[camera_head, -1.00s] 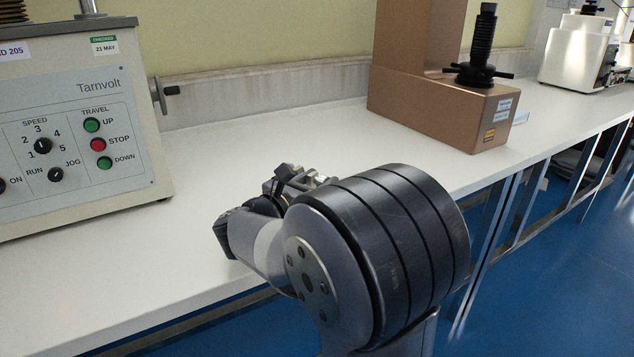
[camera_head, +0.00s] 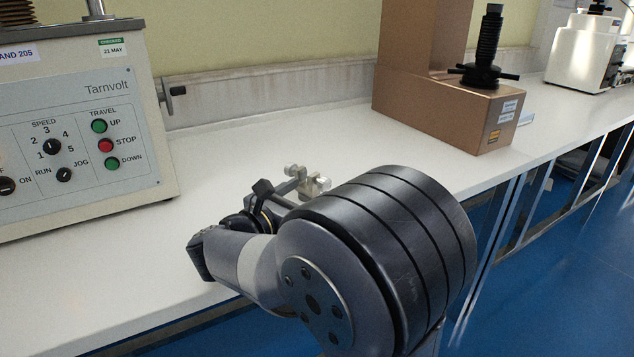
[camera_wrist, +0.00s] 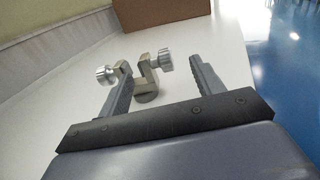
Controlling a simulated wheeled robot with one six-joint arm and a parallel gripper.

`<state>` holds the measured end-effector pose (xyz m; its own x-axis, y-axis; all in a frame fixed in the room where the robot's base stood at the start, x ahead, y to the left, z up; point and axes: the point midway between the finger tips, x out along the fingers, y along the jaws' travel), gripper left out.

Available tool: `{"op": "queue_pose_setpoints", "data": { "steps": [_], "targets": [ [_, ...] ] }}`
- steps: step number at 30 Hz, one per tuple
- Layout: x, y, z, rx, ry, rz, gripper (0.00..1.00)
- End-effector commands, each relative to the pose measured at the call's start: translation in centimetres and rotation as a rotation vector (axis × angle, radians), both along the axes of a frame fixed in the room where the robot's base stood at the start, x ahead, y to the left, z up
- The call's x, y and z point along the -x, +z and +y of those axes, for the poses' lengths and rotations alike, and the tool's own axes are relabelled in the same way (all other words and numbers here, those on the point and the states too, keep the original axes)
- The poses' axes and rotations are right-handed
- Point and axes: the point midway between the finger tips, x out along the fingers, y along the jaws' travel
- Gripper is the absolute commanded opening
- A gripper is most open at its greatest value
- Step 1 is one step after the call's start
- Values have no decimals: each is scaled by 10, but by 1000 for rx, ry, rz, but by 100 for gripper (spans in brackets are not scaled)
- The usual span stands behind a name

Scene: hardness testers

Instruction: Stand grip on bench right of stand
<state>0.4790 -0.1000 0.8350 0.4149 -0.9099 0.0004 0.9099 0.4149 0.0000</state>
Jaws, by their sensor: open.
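The grip (camera_head: 308,182), a small silver metal clamp with round knobs, stands on the white bench (camera_head: 225,150) to the right of the stand. The stand (camera_head: 75,115) is a beige cabinet labelled Tarnvolt, with travel buttons and a speed dial, at the left. In the wrist view the grip (camera_wrist: 148,78) shows between and just beyond my gripper's (camera_wrist: 160,66) open fingers. In the head view my forearm hides part of my gripper and the grip's lower side.
A brown tester (camera_head: 445,110) with a black threaded spindle stands farther right on the bench. A white machine (camera_head: 582,50) is at the far right. A small handle (camera_head: 174,91) sticks out from the stand's right side. The bench between stand and brown tester is otherwise clear.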

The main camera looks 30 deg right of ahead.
Motion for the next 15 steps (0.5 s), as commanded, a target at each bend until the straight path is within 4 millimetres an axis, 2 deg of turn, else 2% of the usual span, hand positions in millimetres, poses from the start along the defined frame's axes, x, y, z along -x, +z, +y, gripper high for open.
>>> {"op": "queue_pose_setpoints", "data": {
  "steps": [1,6,15],
  "targets": [
    [4,1,11,-1,6,0,63],
    [15,1,36,0,4,0,63],
    [25,0,55,0,0,0,63]
  ]
}}
